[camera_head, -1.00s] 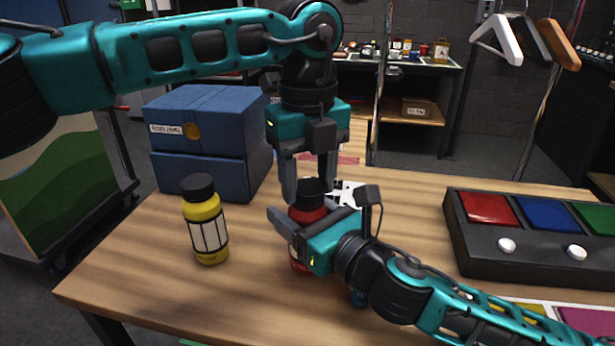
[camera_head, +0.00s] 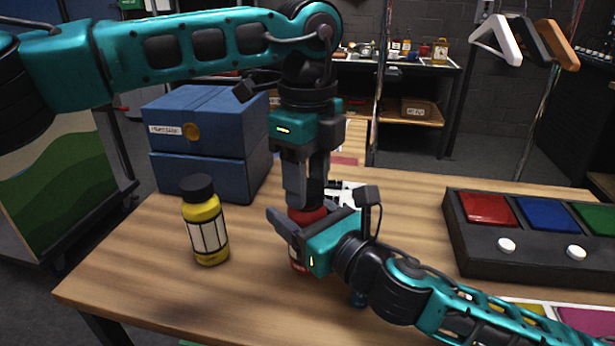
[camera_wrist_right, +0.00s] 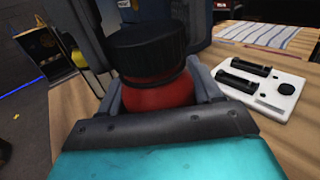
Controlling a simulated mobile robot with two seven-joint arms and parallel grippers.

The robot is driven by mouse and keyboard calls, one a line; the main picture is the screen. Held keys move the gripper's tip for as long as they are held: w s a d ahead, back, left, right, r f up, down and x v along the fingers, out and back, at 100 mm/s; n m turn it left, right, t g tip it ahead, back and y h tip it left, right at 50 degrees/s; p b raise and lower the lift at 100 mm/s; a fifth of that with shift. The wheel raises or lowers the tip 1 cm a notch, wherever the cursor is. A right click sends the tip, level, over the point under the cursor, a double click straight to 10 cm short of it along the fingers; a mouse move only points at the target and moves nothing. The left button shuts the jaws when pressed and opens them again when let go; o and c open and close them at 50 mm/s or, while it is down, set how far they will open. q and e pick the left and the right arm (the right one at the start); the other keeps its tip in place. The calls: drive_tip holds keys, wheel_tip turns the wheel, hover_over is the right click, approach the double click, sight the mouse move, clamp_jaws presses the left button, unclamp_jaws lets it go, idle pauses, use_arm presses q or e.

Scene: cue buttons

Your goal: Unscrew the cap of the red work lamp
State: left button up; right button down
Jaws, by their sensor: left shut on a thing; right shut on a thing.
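The red work lamp (camera_head: 307,216) stands upright on the wooden table, mostly hidden by my grippers in the head view. Its red body (camera_wrist_right: 160,92) and black ribbed cap (camera_wrist_right: 146,50) show in the right wrist view. My right gripper (camera_head: 303,226) is shut on the lamp's body from the right side, one finger on each side of it. My left gripper (camera_head: 306,196) points straight down from above and is shut on the black cap. In the head view its fingers hide the cap.
A yellow bottle (camera_head: 205,225) with a black lid stands to the left. A blue box (camera_head: 205,150) is behind it. A white device (camera_wrist_right: 262,86) with black slots lies behind the lamp. A dark button panel (camera_head: 540,255) is at the right. The front left tabletop is clear.

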sight(308, 187)
use_arm(q)
drive_tip(key=shift+r, duration=0.2)
drive_tip(key=shift+r, duration=0.9)
drive_tip(key=shift+r, duration=2)
use_arm(e)
drive_tip(key=shift+c, duration=0.6)
unclamp_jaws()
